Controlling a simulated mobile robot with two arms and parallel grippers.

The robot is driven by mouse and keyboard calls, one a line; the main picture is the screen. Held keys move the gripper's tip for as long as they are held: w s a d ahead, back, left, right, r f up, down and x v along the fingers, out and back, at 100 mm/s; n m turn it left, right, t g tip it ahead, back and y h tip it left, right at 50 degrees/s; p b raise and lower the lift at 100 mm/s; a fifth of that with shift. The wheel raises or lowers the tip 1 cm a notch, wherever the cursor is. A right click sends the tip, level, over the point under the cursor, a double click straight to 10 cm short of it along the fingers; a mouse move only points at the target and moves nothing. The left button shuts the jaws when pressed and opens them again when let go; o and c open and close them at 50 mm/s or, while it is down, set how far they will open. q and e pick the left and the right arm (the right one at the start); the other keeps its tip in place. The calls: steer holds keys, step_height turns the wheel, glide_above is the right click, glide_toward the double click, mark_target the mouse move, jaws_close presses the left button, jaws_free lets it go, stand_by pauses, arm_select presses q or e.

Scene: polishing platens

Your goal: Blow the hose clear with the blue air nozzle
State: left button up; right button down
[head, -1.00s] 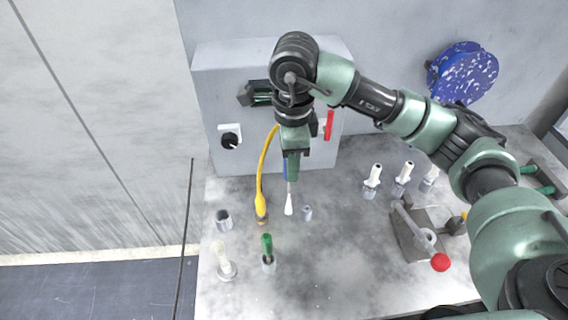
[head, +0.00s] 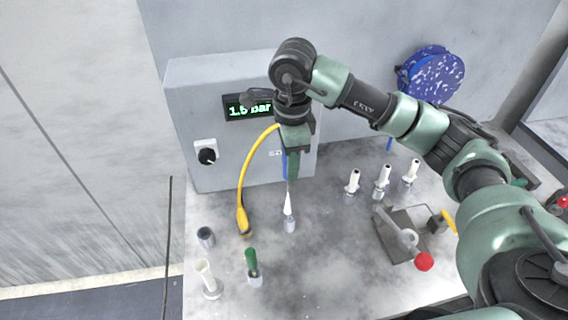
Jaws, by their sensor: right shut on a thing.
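My right gripper (head: 292,168) points down and is shut on the blue air nozzle (head: 286,165), which is mostly hidden behind the fingers. Its white tapered tip (head: 288,205) points down, at or just above a small grey socket (head: 290,226) on the bench; I cannot tell whether they touch. A yellow hose (head: 246,180) curves down from behind the gripper. Its thick yellow end stands at a dark fitting on the bench, left of the nozzle. My left gripper is not in view.
The grey box (head: 190,100) has a display (head: 247,107) reading about 1.5 bar and a black knob (head: 207,156). Green-topped (head: 251,260) and white (head: 206,277) pieces stand front left. Several white nozzles (head: 382,182) and a red-knobbed clamp (head: 398,238) are right. A blue speckled reel (head: 432,76) hangs behind.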

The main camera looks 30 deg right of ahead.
steer(key=shift+w+d, duration=0.1)
steer(key=shift+d, duration=0.2)
steer(key=shift+f, duration=0.35)
steer(key=shift+f+b, duration=5.4)
steer(key=shift+f, duration=2.55)
steer(key=c, duration=0.9)
jaws_free()
steer(key=shift+o, duration=0.2)
